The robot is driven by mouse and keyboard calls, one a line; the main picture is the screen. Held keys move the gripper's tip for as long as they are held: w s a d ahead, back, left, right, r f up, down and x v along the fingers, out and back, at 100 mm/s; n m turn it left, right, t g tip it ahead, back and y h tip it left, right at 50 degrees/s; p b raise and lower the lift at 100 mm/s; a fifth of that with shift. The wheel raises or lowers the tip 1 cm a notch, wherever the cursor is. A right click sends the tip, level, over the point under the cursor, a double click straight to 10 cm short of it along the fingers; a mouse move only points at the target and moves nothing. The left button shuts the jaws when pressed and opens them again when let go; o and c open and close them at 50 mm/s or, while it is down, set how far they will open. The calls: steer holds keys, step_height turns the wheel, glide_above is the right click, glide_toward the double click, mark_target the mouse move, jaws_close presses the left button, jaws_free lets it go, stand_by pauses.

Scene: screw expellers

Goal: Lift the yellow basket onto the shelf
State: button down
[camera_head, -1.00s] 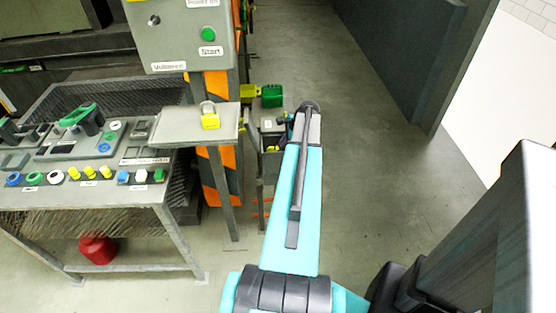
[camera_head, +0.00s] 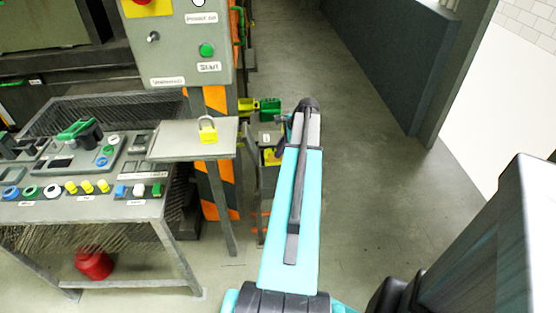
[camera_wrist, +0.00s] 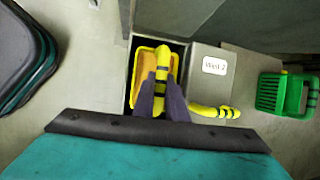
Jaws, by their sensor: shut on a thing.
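In the wrist view, the yellow basket (camera_wrist: 136,92) sits in a dark, square-edged recess beside a grey box labelled "Vessel 2". Its inside looks orange-brown. My gripper (camera_wrist: 161,84) is above it, with its two grey fingers shut on the basket's upright yellow handle (camera_wrist: 162,62). The fingers and handle hide part of the basket. In the head view, a little yellow of the basket (camera_head: 269,157) shows low beside the end of my arm, and my fingers are mostly hidden by the arm. I cannot make out which surface is the shelf.
A green basket (camera_wrist: 280,93) stands at the right in the wrist view, also seen in the head view (camera_head: 270,105). A yellow pipe with black bands (camera_wrist: 214,111) is close to my fingers. A small stand (camera_head: 172,146) carries a padlock (camera_head: 208,131). Floor (camera_head: 375,200) is clear at right.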

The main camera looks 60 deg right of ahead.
step_height(320, 180, up, 11)
steer(key=shift+r, duration=0.15)
stand_by(0.4)
stand_by(0.4)
steer(key=shift+s, duration=0.1)
